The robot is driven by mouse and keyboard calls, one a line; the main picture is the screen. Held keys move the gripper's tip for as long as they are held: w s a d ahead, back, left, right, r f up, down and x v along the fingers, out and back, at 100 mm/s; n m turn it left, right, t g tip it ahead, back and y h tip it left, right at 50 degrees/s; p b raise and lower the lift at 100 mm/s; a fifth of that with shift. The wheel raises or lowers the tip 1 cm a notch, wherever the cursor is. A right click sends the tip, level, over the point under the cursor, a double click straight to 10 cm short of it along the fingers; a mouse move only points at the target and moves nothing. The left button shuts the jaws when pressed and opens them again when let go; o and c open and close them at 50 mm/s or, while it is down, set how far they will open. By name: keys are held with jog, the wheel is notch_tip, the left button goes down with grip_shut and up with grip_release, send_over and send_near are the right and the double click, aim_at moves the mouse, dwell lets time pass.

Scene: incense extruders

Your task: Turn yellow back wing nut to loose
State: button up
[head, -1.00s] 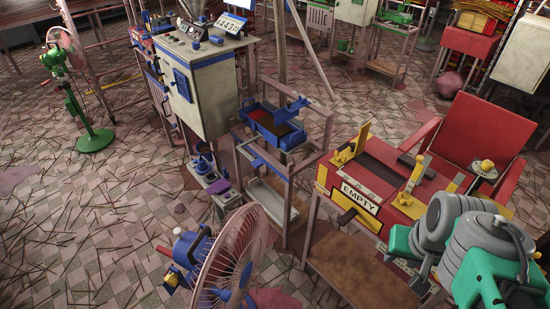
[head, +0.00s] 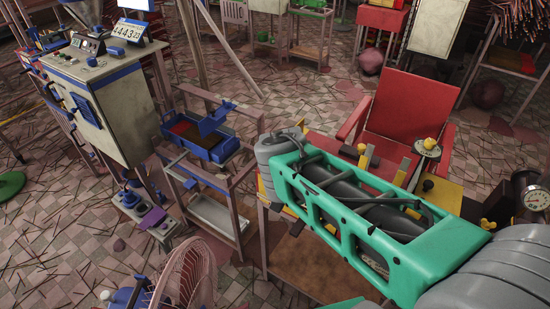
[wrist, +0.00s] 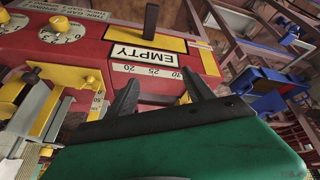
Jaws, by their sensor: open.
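The red machine (head: 350,153) with yellow parts stands below my arm, partly hidden by it. A small yellow knob (head: 429,143) sits on a pale disc at its right; a yellow-topped upright (head: 363,155) shows behind my arm. I cannot tell which yellow part is the back wing nut. In the wrist view, the machine's red panel (wrist: 88,43) carries an EMPTY plate, and yellow parts, including a knob (wrist: 90,78), show at left. My gripper (wrist: 160,90) is open and empty, its fingers pointing toward the EMPTY plate. The head view does not show its fingers.
A fan (head: 190,272) is at front left. A pressure gauge (head: 536,197) shows at right.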

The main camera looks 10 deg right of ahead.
jog(key=w+a+f+m+h+b, duration=0.1)
jog(key=w, duration=0.1)
jog(key=w+a+f+m+t+h+b, duration=0.1)
jog(key=w, duration=0.2)
jog(key=w+a+f+m+t+h+b, duration=0.1)
jog(key=w+f+h, duration=0.1)
jog(key=shift+w, duration=0.35)
jog(key=w+a+r+m+t+h+b, duration=0.1)
jog(key=w+a+r+m+t+h, duration=0.1)
jog(key=a+t+h, duration=0.1)
jog(key=x, duration=0.7)
jog(key=shift+w+d, duration=0.1)
jog(key=shift+w, duration=0.15)
jog(key=c, duration=1.4)
